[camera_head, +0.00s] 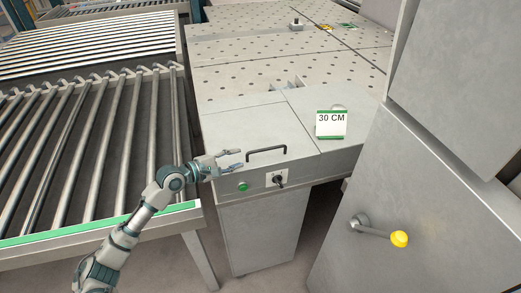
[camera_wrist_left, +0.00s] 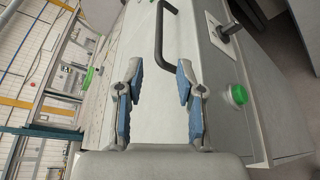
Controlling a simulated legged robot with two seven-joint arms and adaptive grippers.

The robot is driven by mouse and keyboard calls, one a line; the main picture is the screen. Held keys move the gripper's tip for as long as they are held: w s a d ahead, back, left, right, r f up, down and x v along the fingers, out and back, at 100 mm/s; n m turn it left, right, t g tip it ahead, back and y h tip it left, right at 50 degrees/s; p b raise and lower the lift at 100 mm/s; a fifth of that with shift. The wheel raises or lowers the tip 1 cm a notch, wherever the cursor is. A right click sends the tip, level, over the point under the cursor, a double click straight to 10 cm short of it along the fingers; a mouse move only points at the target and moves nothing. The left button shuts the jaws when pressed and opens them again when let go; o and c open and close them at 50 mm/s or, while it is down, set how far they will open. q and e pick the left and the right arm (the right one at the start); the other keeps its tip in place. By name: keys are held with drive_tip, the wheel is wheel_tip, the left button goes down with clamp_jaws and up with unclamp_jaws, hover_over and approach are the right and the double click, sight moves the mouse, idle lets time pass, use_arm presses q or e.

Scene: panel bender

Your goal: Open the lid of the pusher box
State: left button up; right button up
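The pusher box lid (camera_head: 255,133) is a flat grey panel at the near end of the perforated table, and it lies closed. A black bar handle (camera_head: 267,153) stands on it near the front edge; the handle also shows in the left wrist view (camera_wrist_left: 160,35). My left gripper (camera_head: 238,159) is just left of the handle, apart from it. Its two fingers are spread with nothing between them, as the left wrist view (camera_wrist_left: 159,84) also shows. My right gripper is in neither view.
The front face below the lid has a green button (camera_head: 243,186) and a black switch (camera_head: 279,180). A roller conveyor (camera_head: 80,150) is on the left. A "30 CM" sign (camera_head: 331,124) stands right of the lid. A grey cabinet with a yellow-knobbed lever (camera_head: 399,239) is at right.

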sight(256, 152)
use_arm(q)
drive_tip(key=x, duration=1.1)
drive_tip(key=shift+d, duration=0.1)
clamp_jaws()
